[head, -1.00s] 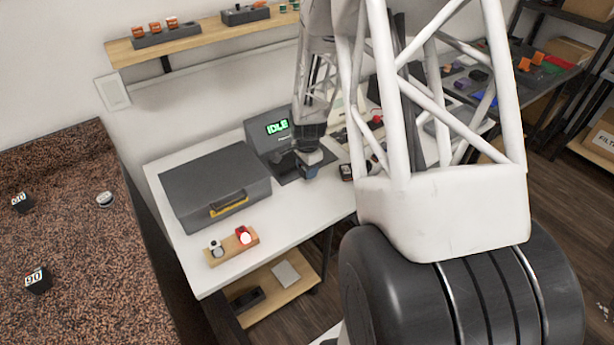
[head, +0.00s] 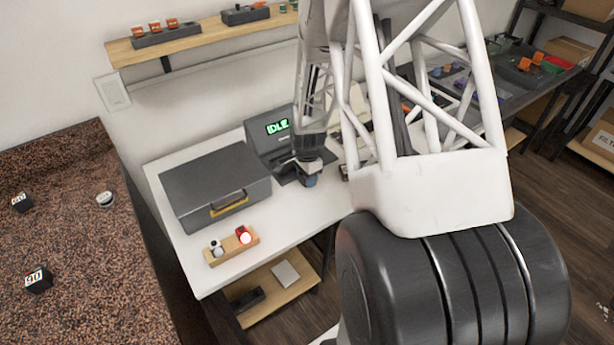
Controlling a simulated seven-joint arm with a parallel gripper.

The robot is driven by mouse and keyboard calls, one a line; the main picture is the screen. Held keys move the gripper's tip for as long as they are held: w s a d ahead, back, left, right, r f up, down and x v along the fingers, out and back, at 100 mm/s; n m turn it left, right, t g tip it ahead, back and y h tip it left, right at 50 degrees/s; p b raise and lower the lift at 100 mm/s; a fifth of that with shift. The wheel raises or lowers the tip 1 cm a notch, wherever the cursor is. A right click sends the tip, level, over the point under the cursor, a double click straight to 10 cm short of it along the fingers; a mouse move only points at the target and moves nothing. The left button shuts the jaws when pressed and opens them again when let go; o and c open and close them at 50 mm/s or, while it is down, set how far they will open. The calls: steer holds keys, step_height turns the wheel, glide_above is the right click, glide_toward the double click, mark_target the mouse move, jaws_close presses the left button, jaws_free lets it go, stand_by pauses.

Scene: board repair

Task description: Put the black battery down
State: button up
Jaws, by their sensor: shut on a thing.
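My gripper (head: 310,180) is over the white workbench, in front of the grey station with the green "IDLE" display. It points down and is shut on a small, dark thing, which I take to be the black battery. The fingers hide most of that thing, and its shape and height above the bench are too small to tell. My arm covers the bench to the right of the gripper.
The station (head: 268,138) stands behind my gripper, and a closed grey case (head: 212,185) to its left. Black cubes (head: 38,280) stand on the granite counter.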

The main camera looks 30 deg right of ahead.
steer(key=shift+f, duration=0.25)
steer(key=o, duration=0.8)
steer(key=shift+s+f, duration=0.1)
steer(key=shift+f, duration=0.05)
steer(key=shift+o, duration=0.2)
steer(key=shift+o, duration=0.7)
step_height(320, 180, up, 13)
